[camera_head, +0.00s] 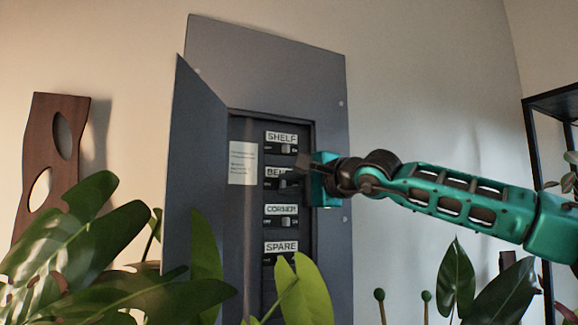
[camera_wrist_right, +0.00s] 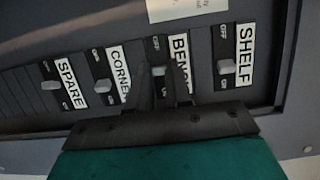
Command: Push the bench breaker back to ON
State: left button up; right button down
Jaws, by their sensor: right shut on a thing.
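The grey breaker panel (camera_head: 333,75) on the wall has its door (camera_head: 195,150) swung open to the left. The bench breaker is second from the top; its label (camera_head: 275,172) is partly covered by my right gripper (camera_head: 291,171). In the right wrist view the bench label (camera_wrist_right: 181,62) is beside the dark fingers of the right gripper (camera_wrist_right: 160,78). The fingers are closed around the bench breaker's switch (camera_wrist_right: 157,70), mostly hidden between them, so its exact position is hard to tell. My left gripper is out of view.
Shelf (camera_head: 286,149) and corner (camera_head: 285,222) breakers sit close above and below, toggles toward the right. The spare label (camera_head: 281,246) is lowest, its breaker partly behind leaves (camera_head: 305,290). A paper note (camera_head: 243,163) is left of the breakers. A black shelf frame (camera_head: 535,110) stands right.

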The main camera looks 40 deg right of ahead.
jog(key=shift+d+r+n+y+p, duration=0.15)
jog(key=shift+n+y+p, duration=0.2)
jog(key=shift+y, duration=0.25)
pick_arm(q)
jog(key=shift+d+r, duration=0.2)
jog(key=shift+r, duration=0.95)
pick_arm(e)
jog(key=shift+d+n+y, duration=0.1)
jog(key=shift+n+y, duration=0.15)
jog(key=shift+y, duration=0.25)
pick_arm(q)
jog(key=shift+p, duration=0.3)
pick_arm(e)
jog(key=shift+f+n+y, duration=0.2)
jog(key=shift+n+y, duration=0.1)
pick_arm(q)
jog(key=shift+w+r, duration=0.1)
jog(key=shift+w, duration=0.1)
pick_arm(e)
jog(key=c, duration=1)
grip_release()
jog(key=shift+c, duration=0.2)
jog(key=shift+s, duration=0.15)
